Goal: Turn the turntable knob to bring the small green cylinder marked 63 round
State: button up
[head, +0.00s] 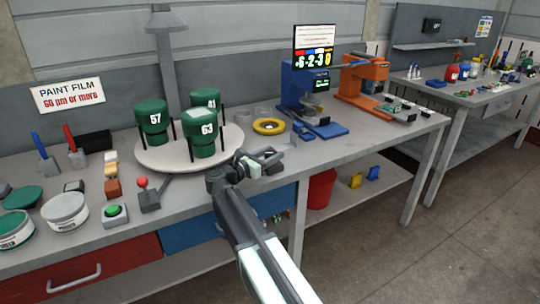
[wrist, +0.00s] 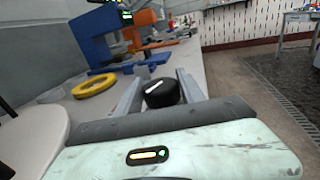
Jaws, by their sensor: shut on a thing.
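The round white turntable (head: 165,158) stands on the bench in the head view and carries three green cylinders. One marked 57 (head: 151,119) is at the left. One at the back (head: 206,98) has a label that looks like 41. The front right one (head: 205,145) has a tilted label that looks like 63. My gripper (head: 266,160) is at the bench's front edge, right of the turntable. In the wrist view my gripper (wrist: 159,88) is shut on the black knob (wrist: 161,96), which has a white mark on top. The knob is hard to make out in the head view.
Thin black posts (head: 223,113) stand around the turntable. A yellow ring (head: 269,126) lies behind my gripper, and a blue device (head: 300,88) and an orange device (head: 366,80) stand to the right. A red-balled lever (head: 143,184) is front left.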

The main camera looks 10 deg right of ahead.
aim_at(267, 157)
jog(key=o, duration=1.4)
jog(key=shift+s+d, duration=0.1)
jog(key=shift+d, duration=0.05)
jog(key=shift+c, duration=0.2)
jog(key=v, duration=0.8)
jog(key=shift+f, duration=0.1)
